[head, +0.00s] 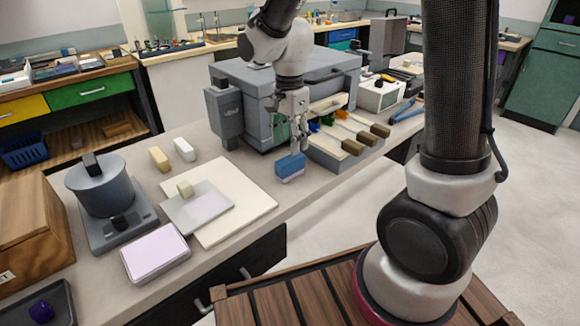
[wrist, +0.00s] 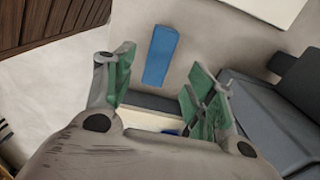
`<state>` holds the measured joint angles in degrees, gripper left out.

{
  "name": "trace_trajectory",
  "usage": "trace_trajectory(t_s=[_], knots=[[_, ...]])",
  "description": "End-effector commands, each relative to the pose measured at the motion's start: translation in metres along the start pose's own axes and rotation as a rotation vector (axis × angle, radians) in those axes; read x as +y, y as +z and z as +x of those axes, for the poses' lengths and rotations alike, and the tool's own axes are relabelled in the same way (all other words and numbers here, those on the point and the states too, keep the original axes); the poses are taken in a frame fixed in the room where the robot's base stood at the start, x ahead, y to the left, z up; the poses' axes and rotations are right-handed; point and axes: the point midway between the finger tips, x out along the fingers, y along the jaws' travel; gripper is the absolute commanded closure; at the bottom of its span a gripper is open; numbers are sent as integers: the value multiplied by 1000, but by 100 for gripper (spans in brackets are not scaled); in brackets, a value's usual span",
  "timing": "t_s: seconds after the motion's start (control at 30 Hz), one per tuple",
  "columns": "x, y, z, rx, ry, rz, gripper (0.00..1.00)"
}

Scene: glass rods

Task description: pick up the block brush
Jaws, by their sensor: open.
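The block brush (head: 290,168) is a blue block with a pale underside. It sits on the grey bench near its front edge, left of a grey holder. In the wrist view the blue block (wrist: 160,55) lies beyond my fingertips, roughly between them in the picture. My gripper (head: 299,142) points down just above and slightly behind the brush in the head view. In the wrist view my gripper (wrist: 160,72) has its green-padded fingers spread apart with nothing between them. The brush looks apart from the fingers, though the exact gap is hard to tell.
A grey holder (head: 328,156) with several wooden-ended rods stands close right of the brush. A large grey machine (head: 252,82) stands behind. A cream board (head: 250,197) with a smaller plate (head: 208,214) lies to the left. The bench between board and brush is clear.

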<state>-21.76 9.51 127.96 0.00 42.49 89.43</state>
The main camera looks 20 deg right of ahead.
Motion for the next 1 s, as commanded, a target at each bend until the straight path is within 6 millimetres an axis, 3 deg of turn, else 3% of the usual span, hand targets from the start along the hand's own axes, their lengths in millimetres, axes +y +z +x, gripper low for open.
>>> trace_trajectory(t_s=[0.43, 1.0], knots=[[2, -1, 62, 0, 4, -2, 45], [2, -1, 67, 0, 1, -3, 45]])
